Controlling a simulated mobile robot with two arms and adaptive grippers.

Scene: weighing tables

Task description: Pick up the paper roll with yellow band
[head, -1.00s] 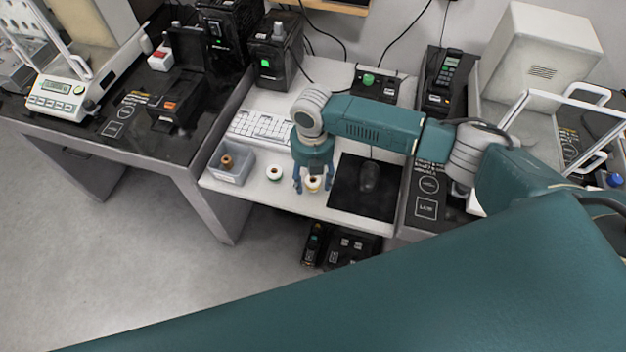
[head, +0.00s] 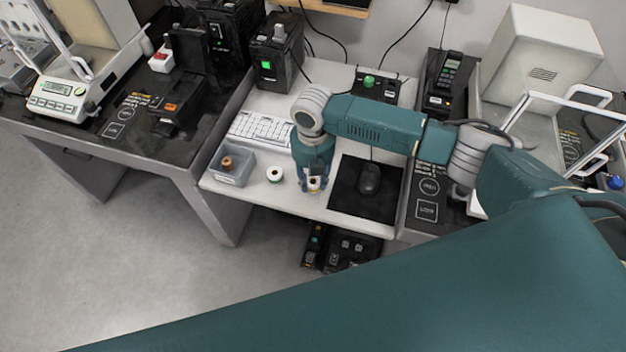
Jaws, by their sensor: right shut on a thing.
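The paper roll with yellow band (head: 314,183) is small and pale, near the front edge of the white table. My right gripper (head: 314,187) points down over it from above and is shut on it, with fingers at its sides. The fingers hide much of the roll, and its band is hard to make out. I cannot tell whether the roll still touches the table. Another white paper roll (head: 274,174) with a dark core stands just left of the gripper, apart from it. My left gripper is not in view.
A grey bin (head: 232,174) with a brown roll in it stands at the table's left. A white keyboard (head: 262,128) lies behind. A black mouse (head: 369,179) on a dark mat (head: 347,198) is to the right. Dark tables with scales flank both sides.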

